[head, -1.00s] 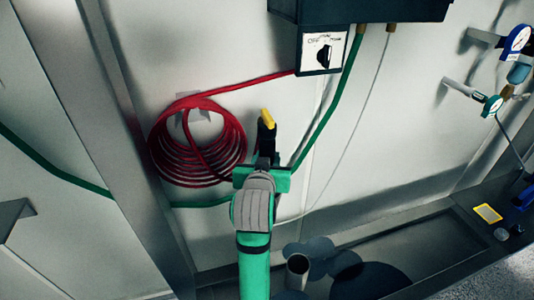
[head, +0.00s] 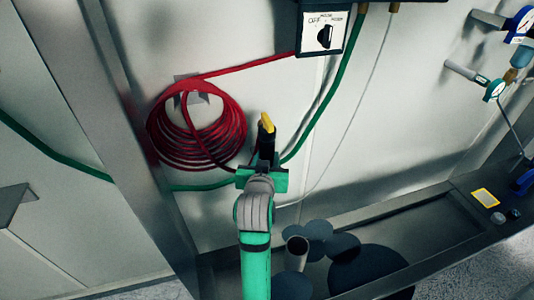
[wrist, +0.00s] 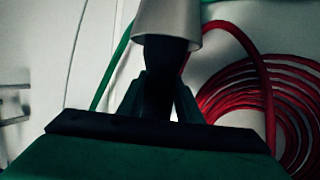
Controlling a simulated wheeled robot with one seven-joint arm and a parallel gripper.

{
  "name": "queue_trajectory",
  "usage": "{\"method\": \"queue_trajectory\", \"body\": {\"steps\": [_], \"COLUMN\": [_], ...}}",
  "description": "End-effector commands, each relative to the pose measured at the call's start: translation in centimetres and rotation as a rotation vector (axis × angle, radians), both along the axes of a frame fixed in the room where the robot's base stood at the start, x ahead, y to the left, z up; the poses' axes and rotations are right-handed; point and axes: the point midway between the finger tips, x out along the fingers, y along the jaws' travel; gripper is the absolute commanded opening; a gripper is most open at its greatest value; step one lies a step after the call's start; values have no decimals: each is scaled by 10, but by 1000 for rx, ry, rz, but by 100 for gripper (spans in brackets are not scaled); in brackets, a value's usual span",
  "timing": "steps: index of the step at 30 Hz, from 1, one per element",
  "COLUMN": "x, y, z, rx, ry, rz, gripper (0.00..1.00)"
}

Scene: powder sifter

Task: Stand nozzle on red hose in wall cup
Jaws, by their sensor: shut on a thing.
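The nozzle (head: 266,143) is black with a yellow end and stands roughly upright above my gripper (head: 262,179) in the head view. My gripper is shut on it. In the wrist view, the fingers of my gripper (wrist: 160,103) flank the dark nozzle body (wrist: 166,62). A pale grey, cup-like piece (wrist: 168,18) is at the nozzle's far end there, probably the wall cup. The dark body overlaps its rim; I cannot tell how deep it sits. The red hose (head: 225,72) hangs coiled on the wall, left of my gripper.
A green hose (head: 322,112) runs along the wall behind my gripper. A control box with a dial (head: 324,35) is above right. Below is a metal tray (head: 420,243) with dark discs (head: 370,270) and a short tube (head: 297,244).

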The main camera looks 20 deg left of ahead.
Motion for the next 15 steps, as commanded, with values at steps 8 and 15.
{"method": "queue_trajectory", "body": {"steps": [8,15], "x": [0,0], "y": [0,0], "z": [-18,-26], "rx": [-1,0], "ry": [1,-1], "rz": [0,0], "gripper": [0,0]}}
